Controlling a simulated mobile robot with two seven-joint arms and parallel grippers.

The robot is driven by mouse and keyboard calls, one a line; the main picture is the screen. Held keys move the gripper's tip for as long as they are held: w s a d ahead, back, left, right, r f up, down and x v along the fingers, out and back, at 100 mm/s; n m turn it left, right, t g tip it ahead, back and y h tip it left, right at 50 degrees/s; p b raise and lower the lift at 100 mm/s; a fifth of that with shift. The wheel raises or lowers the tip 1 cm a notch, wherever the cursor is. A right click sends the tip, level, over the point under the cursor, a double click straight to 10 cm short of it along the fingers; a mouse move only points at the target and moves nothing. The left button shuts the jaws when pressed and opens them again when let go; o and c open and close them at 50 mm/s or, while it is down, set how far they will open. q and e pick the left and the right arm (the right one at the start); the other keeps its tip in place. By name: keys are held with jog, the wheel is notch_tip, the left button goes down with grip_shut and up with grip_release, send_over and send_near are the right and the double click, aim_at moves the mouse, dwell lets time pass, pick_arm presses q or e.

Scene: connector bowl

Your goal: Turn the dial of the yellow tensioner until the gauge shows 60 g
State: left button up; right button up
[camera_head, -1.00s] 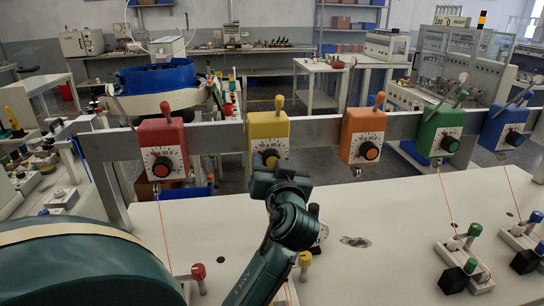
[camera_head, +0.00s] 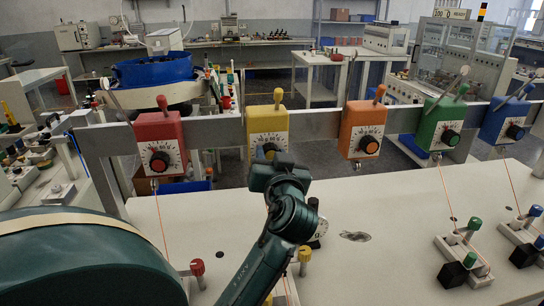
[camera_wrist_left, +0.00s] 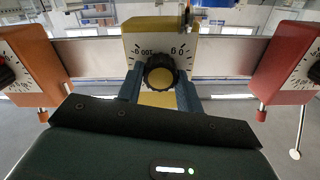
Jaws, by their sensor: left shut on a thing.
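The yellow tensioner (camera_head: 268,122) hangs on the metal rail, between the red and orange ones. Its dial, a black knob with a yellow centre (camera_wrist_left: 160,76), shows in the wrist view below a printed scale. My left gripper (camera_wrist_left: 160,92) is shut on this dial, one blue-grey finger on each side. In the head view the left gripper (camera_head: 272,162) covers the lower part of the dial. A round white gauge (camera_head: 321,228) shows partly behind my left wrist; its reading cannot be made out. My right gripper is not in view.
A red tensioner (camera_head: 158,132) and an orange tensioner (camera_head: 361,118) flank the yellow one. Green (camera_head: 443,112) and blue (camera_head: 506,108) ones hang further right. Threads run down to the pale table (camera_head: 385,210). Posts with red (camera_head: 197,267) and yellow (camera_head: 304,254) caps stand near my arm.

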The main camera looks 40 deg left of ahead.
pick_arm(q)
jog(key=shift+c, duration=0.6)
jog(key=m, duration=0.5)
jog(key=shift+m, duration=0.3)
jog(key=o, duration=1)
